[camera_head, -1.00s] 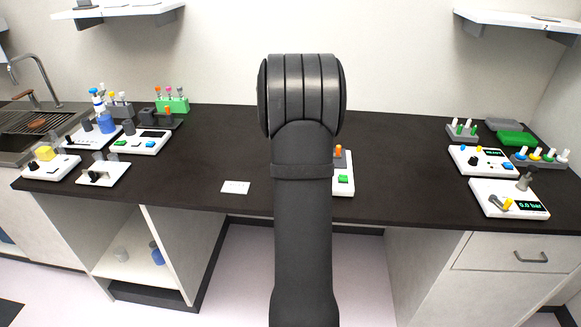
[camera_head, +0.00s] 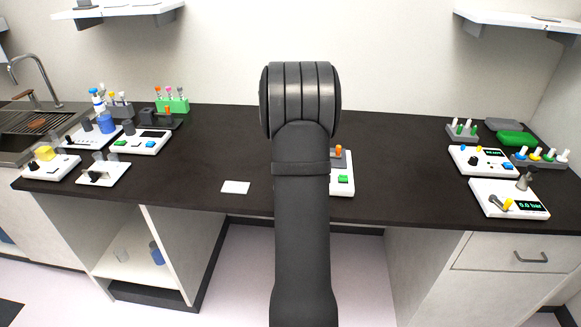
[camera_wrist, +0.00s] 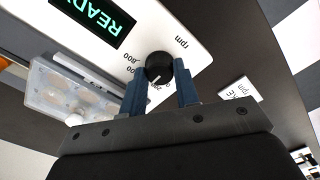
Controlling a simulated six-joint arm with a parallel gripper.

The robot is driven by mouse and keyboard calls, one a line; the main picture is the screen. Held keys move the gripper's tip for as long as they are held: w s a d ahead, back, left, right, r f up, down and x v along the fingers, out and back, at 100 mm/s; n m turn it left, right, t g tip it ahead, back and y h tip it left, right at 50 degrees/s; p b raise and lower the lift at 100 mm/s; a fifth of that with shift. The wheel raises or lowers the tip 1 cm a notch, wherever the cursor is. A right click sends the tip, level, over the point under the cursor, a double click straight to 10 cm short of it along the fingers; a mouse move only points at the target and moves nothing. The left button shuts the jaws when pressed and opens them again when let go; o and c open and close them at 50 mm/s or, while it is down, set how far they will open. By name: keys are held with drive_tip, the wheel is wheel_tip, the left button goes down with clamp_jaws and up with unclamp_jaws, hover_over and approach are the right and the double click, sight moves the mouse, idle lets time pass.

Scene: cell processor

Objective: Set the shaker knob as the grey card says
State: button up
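In the wrist view a black shaker knob (camera_wrist: 158,66) with a white pointer line sits on a white panel (camera_wrist: 188,27) with an rpm scale around it. The pointer is toward the lower left in the picture, near a partly hidden number. A display (camera_wrist: 98,22) reads READY. My gripper (camera_wrist: 160,72) is open, its two blue fingers on either side of the knob; I see no clear contact. A pale card (camera_wrist: 240,92) with rpm lettering lies beside the panel, its number unreadable. A card (camera_head: 235,187) also shows in the head view, where my arm hides the gripper and knob.
A translucent tray (camera_wrist: 75,95) sits left of the fingers in the wrist view. In the head view, white devices with knobs stand at the left (camera_head: 140,140) and right (camera_head: 510,198) of the dark worktop (camera_head: 400,160). The worktop between is mostly clear.

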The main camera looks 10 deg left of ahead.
idle(0.3)
drive_tip(key=shift+w+r+m, duration=0.1)
drive_tip(key=shift+m, duration=2.7)
drive_tip(key=shift+d, duration=0.1)
drive_tip(key=o, duration=0.9)
drive_tip(key=shift+o, duration=0.2)
wheel_tip(320, 180, up, 17)
drive_tip(key=shift+r, duration=0.2)
wheel_tip(320, 180, down, 18)
drive_tip(key=shift+r, duration=0.2)
